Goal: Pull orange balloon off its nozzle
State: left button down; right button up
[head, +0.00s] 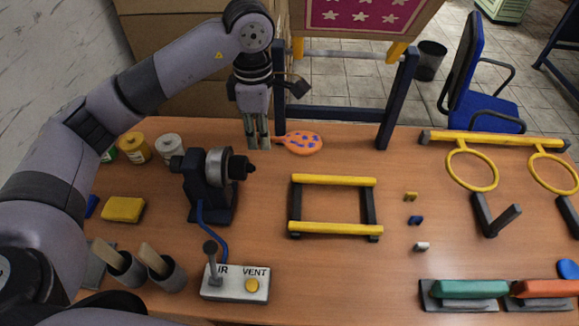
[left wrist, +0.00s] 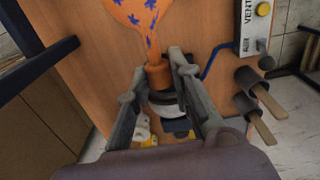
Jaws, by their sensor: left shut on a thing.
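My left gripper is shut on the balloon's neck; in the left wrist view the neck's thick orange end (left wrist: 158,76) sits between the fingertips (left wrist: 158,70). The dark inflator (head: 205,188) with its grey disc and black nozzle (head: 243,168) stands below and left of the fingers. In the head view the nozzle tip looks bare and apart from the balloon. My right gripper is not in view.
A control box (head: 236,283) with lever and yellow button stands in front. A yellow-railed frame (head: 335,229) stands right of the inflator. Paint jars (head: 135,148), a yellow sponge (head: 123,209) and brush cups (head: 166,273) are left. A dark-posted rack (head: 398,100) stands behind.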

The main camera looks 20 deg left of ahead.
pick_arm(q)
jog(key=shift+r+p, duration=1.7)
jog(key=shift+r, duration=1.8)
